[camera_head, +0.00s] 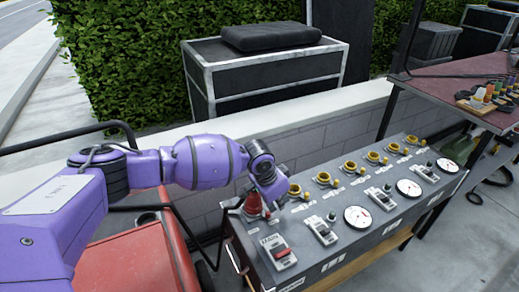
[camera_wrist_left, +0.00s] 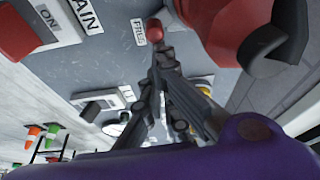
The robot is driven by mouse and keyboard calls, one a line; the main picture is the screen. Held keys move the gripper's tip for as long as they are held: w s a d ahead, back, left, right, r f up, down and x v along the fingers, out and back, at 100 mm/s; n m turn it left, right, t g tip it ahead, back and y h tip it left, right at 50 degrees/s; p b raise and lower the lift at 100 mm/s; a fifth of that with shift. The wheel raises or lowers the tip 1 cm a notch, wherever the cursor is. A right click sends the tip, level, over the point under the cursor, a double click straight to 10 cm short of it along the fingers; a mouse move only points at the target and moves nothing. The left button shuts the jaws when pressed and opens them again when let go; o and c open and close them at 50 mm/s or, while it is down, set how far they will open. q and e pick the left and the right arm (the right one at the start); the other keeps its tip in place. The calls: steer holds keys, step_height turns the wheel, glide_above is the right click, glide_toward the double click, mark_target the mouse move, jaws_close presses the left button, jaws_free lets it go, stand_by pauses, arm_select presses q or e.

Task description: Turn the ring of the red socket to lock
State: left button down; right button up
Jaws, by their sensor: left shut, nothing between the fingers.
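The red socket (camera_head: 253,204) stands at the left end of the grey panel box (camera_head: 340,225). In the left wrist view the red socket (camera_wrist_left: 238,22) fills the upper right, partly cut off. A small red ball knob (camera_wrist_left: 155,30) sits beside it, close to a white label reading FREE (camera_wrist_left: 138,32). My left gripper (camera_head: 270,200) is shut and empty, just right of the red socket. In the left wrist view my left gripper (camera_wrist_left: 160,55) has its fingertips at the red knob; I cannot tell whether they touch. The ring is partly hidden. My right gripper is not in view.
A row of yellow sockets (camera_head: 350,167) runs along the panel, with switches (camera_head: 278,251) and white gauges (camera_head: 357,217) in front. A red cart (camera_head: 135,262) stands left of the panel. A low wall (camera_head: 290,127) and a black case (camera_head: 265,80) are behind.

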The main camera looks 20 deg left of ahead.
arm_select(q)
steer(key=shift+s, duration=0.1)
steer(key=shift+s+d+r+m+p, duration=0.1)
steer(key=shift+s+m+p, duration=0.35)
steer(key=shift+m, duration=0.25)
steer(key=shift+s+m+g+h+p, duration=0.3)
steer(key=shift+s+m+p, duration=0.15)
steer(key=shift+m, duration=0.25)
steer(key=shift+s+m+g, duration=0.3)
steer(key=shift+s+m, duration=0.4)
steer(key=shift+m, duration=0.2)
steer(key=shift+s+a+m+g+h, duration=0.2)
steer(key=shift+s+m, duration=0.25)
steer(key=shift+m, duration=0.15)
steer(key=shift+s+a+m+g+h, duration=0.1)
steer(key=shift+s+a+m+h, duration=0.1)
steer(key=shift+s+m, duration=0.3)
steer(key=shift+s+a+m+p, duration=0.2)
steer(key=shift+s+m+p, duration=0.15)
steer(key=shift+m, duration=0.35)
steer(key=shift+s+a, duration=0.25)
steer(key=shift+s, duration=0.1)
steer(key=shift+s, duration=0.1)
steer(key=shift+a+f, duration=0.1)
steer(key=shift+f, duration=0.1)
